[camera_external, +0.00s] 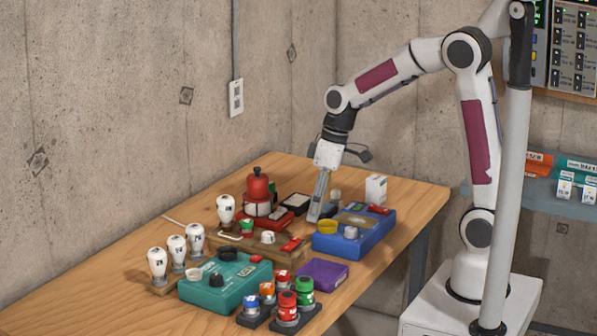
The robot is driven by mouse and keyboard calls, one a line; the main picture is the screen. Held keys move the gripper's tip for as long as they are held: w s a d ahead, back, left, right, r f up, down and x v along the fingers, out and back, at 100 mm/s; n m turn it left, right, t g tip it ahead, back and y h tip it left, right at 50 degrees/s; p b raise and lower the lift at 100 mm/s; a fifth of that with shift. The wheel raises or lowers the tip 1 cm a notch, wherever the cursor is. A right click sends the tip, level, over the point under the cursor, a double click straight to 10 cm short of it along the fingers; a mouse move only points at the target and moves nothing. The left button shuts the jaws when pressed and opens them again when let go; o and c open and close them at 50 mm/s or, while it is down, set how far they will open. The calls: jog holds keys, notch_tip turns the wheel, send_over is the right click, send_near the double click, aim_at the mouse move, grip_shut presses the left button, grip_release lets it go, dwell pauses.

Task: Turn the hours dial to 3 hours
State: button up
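Several dials show, and their marks are too small to read, so I cannot tell which is the hours dial. A blue box (375,233) has a pale knob (350,232) and a yellow ring (328,227) on top. A teal box (208,293) has a black knob (216,280) on top. A wooden box (287,258) has a pale knob (268,238). My gripper (315,214) points down at the far left corner of the blue box. Its fingers look narrow and close together. I cannot tell whether it touches anything.
A red round-topped device (258,191) stands left of my gripper. White bulbs (177,250) stand at the left. Red, green and blue buttons (287,304) and a purple tray (323,274) are at the front. A white carton (376,189) stands behind the blue box. The table's left front is clear.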

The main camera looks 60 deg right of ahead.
jog(key=s+d+r+m, duration=0.1)
jog(key=s+r, duration=0.1)
jog(key=s, duration=0.3)
jog(key=s+d+r+m+h, duration=0.1)
jog(key=s, duration=0.4)
jog(key=shift+d+r+m+t, duration=0.25)
jog(key=shift+r+m+t, duration=0.05)
jog(key=shift+r+m, duration=0.1)
dwell(0.7)
jog(key=s+d+r+t, duration=0.1)
jog(key=s+r, duration=0.1)
jog(key=s, duration=0.3)
jog(key=s+d+r+m+t+h, duration=0.1)
jog(key=s+r+t, duration=0.1)
jog(key=s+r, duration=0.1)
jog(key=shift+s, duration=0.9)
jog(key=shift+d, duration=0.1)
dwell(2.8)
